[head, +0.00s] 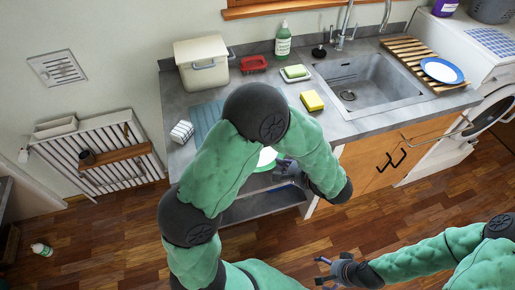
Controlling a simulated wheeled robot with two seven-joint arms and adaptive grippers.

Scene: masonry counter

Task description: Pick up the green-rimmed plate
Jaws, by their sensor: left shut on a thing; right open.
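The green-rimmed plate (266,157) is white with a green edge. It shows at the counter's front edge, mostly hidden behind my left arm. My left gripper (284,171) is shut on the plate at its right side, partly covered by the arm. Whether the plate touches the counter cannot be told. My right gripper (323,271) is open and empty, low over the wooden floor, away from the counter.
A blue-rimmed plate (441,70) lies on a wooden rack (405,47) right of the sink (365,85). A yellow sponge (312,100), a soap dish (295,73), a red basket (254,64), a green bottle (283,40) and a bread bin (202,63) stand on the counter.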

